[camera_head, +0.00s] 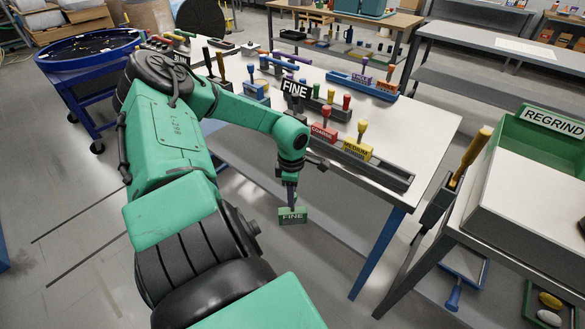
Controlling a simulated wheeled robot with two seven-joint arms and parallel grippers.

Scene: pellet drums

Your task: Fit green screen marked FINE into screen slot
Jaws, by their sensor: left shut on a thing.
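The green screen marked FINE (292,219) hangs from my left gripper (291,203), which is shut on its top. It is in front of the white table (432,131), beyond the near edge in the picture, with its label facing me. A black FINE sign (294,89) stands on the table, behind a dark rack (392,177). A red COARSE screen (323,133) and a yellow MEDIUM screen (358,150) with upright handles stand at this rack. I cannot make out the screen slot clearly; my left arm covers part of the table. My right gripper is not in view.
Several handled tools and blue trays (360,86) crowd the back of the table. A green REGRIND bin (530,165) stands on a bench at the right. A blue drum (88,50) is at the far left. The table's right front corner is clear.

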